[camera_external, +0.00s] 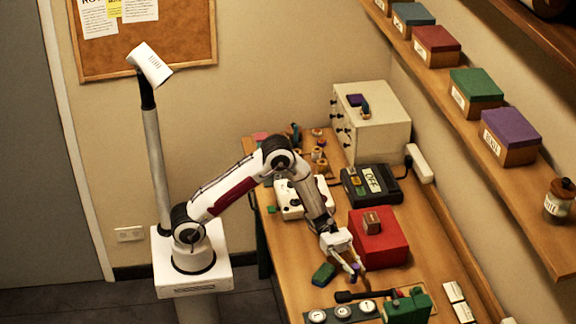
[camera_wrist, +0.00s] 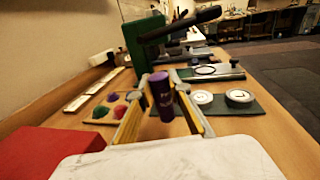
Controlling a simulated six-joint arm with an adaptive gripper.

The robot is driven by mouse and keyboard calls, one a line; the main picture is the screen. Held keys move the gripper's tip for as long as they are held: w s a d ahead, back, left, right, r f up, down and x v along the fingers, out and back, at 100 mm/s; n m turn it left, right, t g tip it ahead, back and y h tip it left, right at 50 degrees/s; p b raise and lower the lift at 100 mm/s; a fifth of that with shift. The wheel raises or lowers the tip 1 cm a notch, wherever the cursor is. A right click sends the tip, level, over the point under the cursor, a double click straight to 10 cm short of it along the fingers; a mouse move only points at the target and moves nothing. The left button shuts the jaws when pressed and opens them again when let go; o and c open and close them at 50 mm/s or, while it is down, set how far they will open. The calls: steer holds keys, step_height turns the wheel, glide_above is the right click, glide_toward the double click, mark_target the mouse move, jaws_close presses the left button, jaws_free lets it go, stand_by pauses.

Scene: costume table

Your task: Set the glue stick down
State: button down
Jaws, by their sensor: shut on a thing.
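The glue stick is a purple cylinder (camera_wrist: 161,96) with faint lettering, held upright between the two finger pads of my gripper (camera_wrist: 160,108) in the wrist view. My gripper is shut on it. In the external view, my gripper (camera_external: 354,270) points down at the front part of the table, just left of and in front of the red box, and only a small purple patch of the glue stick (camera_external: 355,267) shows. The glue stick's lower end is hard to make out, so I cannot tell whether it touches the table.
The red box (camera_external: 385,245) carries a small brown block (camera_external: 372,222). A green block (camera_external: 323,273) lies left of my gripper. A green press (camera_external: 408,307) with a black handle and a strip of round white discs (camera_external: 343,311) stand in front. A black OFF device (camera_external: 370,184) sits behind.

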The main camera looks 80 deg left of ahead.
steer(key=shift+f, duration=2.3)
steer(key=shift+f, duration=0.2)
steer(key=c, duration=1.9)
jaws_free()
steer(key=shift+s+a, duration=0.2)
steer(key=shift+a, duration=1.45)
steer(key=shift+s+a, duration=0.2)
steer(key=shift+a, duration=1.4)
steer(key=shift+s+a, duration=0.2)
steer(key=shift+a, duration=0.4)
steer(key=shift+o, duration=0.7)
